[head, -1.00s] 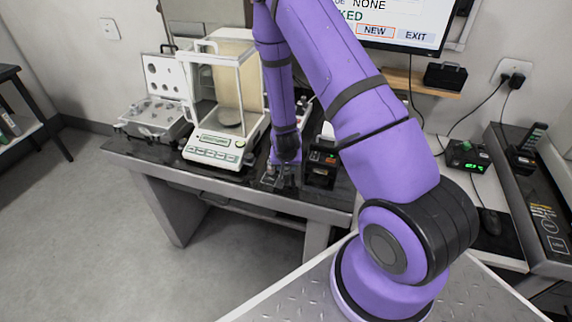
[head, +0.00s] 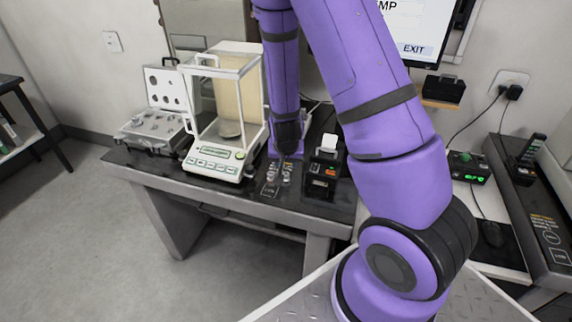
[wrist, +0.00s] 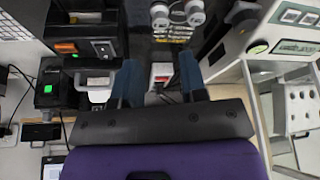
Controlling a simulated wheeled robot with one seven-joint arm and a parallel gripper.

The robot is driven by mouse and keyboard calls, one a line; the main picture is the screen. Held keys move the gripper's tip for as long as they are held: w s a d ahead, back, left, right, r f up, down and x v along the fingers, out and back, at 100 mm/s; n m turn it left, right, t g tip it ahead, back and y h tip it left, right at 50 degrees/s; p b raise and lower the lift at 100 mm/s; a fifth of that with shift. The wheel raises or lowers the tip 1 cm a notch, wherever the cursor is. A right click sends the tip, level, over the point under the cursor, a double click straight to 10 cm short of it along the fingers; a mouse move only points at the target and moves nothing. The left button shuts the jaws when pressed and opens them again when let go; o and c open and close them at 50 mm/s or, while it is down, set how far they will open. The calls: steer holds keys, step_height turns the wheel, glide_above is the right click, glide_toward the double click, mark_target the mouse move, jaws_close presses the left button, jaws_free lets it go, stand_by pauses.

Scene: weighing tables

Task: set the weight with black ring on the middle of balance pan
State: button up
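The balance (head: 216,174) is a white instrument with a glass case on the dark table; its round pan (head: 229,130) shows inside, with nothing visible on it. Several small metal weights (head: 271,174) stand on the table between the balance and a black printer. I cannot tell which weight has the black ring. My gripper (wrist: 160,78) has its two blue fingers apart, with no weight between them. In the head view it hangs behind the weights, its fingertips hard to make out.
The black printer (head: 322,174) stands close to the right of the weights. An open weight case (head: 150,130) lies left of the balance. A monitor (head: 410,30) hangs behind my arm. A small device with green digits (head: 468,166) sits at the right.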

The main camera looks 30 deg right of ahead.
steer(key=s+a+r+n+t+y, duration=0.1)
steer(key=s+a+r+n+y, duration=0.15)
steer(key=r, duration=0.85)
steer(key=s+a+r+n+y, duration=0.15)
steer(key=a+r, duration=0.25)
steer(key=r, duration=0.7)
steer(key=s+r+n, duration=0.1)
steer(key=s+r, duration=0.6)
steer(key=s, duration=0.2)
steer(key=s+a+r+n+h, duration=0.1)
steer(key=s+r, duration=0.6)
steer(key=s, duration=0.3)
steer(key=shift+s+a+r+n, duration=0.25)
steer(key=shift+r+n, duration=0.1)
steer(key=shift+n, duration=0.05)
steer(key=shift+d, duration=0.1)
